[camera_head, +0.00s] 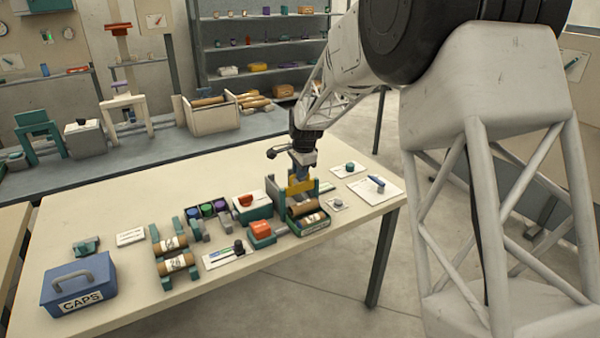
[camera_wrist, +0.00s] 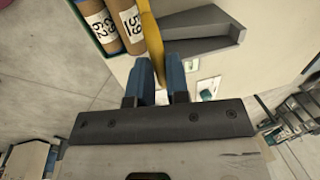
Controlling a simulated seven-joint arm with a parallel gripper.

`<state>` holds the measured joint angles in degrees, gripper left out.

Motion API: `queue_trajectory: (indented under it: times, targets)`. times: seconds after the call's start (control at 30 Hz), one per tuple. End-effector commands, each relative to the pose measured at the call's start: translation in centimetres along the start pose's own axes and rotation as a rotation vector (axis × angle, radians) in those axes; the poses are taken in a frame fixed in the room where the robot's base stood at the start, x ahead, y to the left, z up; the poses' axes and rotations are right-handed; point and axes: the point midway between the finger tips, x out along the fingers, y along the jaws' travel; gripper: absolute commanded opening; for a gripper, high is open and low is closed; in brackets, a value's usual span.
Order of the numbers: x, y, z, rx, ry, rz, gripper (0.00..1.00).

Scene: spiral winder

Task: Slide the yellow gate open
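The yellow gate (camera_head: 301,186) stands upright at the green-grey dispenser (camera_head: 284,196) toward the right of the table. In the wrist view the gate (camera_wrist: 152,35) is a narrow yellow strip that runs down between my fingers. My gripper (camera_head: 300,172) points down over it, and in the wrist view the two blue fingers (camera_wrist: 158,62) lie close on either side of the strip, with little or no gap. Cardboard tubes (camera_wrist: 130,22) with printed labels lie beside the gate. My fingers partly hide the gate's upper part.
A tray with tubes (camera_head: 308,217) is in front of the gate. An orange-red block (camera_head: 262,229) and small cups (camera_head: 207,208) stand to the left. White cards (camera_head: 376,188) lie on the right. A blue CAPS box (camera_head: 78,288) stands at the far left.

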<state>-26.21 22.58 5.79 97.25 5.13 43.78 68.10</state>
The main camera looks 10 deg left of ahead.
Motion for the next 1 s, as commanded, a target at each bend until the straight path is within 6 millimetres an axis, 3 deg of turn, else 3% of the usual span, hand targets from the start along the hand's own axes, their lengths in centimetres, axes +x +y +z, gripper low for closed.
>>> queue_trajectory:
  times: [0.03, 0.17, 0.57, 1.0]
  targets:
    - [0.0, 0.0, 0.0, 0.0, 0.0, 0.0, 0.24]
    - [0.1, 0.0, 0.0, 0.0, 0.0, 0.001, 0.4]
    - [-0.4, 0.0, 0.0, 0.0, 0.0, 0.0, 0.4]
    - [-5.1, 0.0, 0.0, 0.0, 0.0, 0.0, 0.4]
